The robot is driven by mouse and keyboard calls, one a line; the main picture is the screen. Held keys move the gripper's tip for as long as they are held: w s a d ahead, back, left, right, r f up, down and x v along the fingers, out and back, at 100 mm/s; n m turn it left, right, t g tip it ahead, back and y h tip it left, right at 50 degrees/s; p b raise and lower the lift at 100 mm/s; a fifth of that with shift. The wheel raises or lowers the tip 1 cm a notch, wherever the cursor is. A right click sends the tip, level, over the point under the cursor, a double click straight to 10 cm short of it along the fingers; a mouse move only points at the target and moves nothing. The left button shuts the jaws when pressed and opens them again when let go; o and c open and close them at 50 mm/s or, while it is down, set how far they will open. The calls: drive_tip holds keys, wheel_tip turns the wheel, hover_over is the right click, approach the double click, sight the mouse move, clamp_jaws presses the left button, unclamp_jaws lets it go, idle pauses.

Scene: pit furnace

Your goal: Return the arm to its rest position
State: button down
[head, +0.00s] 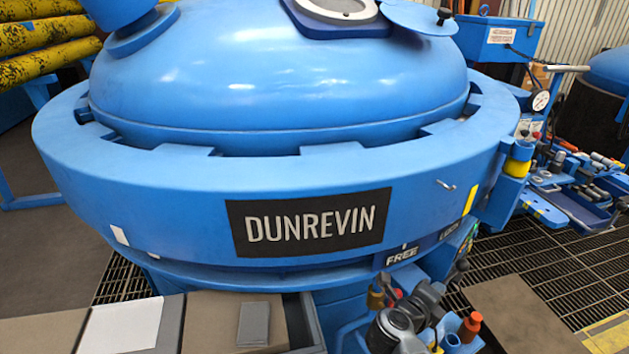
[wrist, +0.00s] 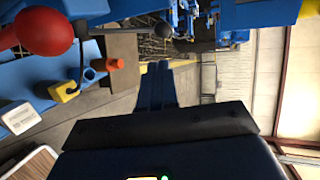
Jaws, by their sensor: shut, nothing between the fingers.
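My gripper (wrist: 158,70) shows in the wrist view as two dark blue fingers held together, standing up from a wide black bar. Nothing shows between the fingers. They point past a grey floor and are clear of the things around them. In the head view I cannot clearly make out my gripper. Grey jointed parts show at the bottom right there, and I cannot tell whether they are mine.
The big blue furnace (head: 280,90) with a DUNREVIN plate (head: 310,222) fills the head view. A brown box (head: 210,318) stands in front. A tool cart (head: 580,190) is at right. In the wrist view, a red ball knob (wrist: 44,32) and an orange cup (wrist: 116,65) are at upper left.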

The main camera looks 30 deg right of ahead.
drive_tip(key=s+a+r+n+t+y, duration=0.5)
drive_tip(key=s+a+r+n+y, duration=0.2)
drive_tip(key=s+a+n, duration=0.6)
drive_tip(key=s+a+r+n+t+y, duration=0.6)
drive_tip(key=s+a+r+n, duration=0.6)
drive_tip(key=n, duration=0.9)
drive_tip(key=s+a, duration=0.1)
drive_tip(key=s, duration=0.2)
drive_tip(key=shift+t+y, duration=0.3)
drive_tip(key=shift+y, duration=0.1)
idle(0.5)
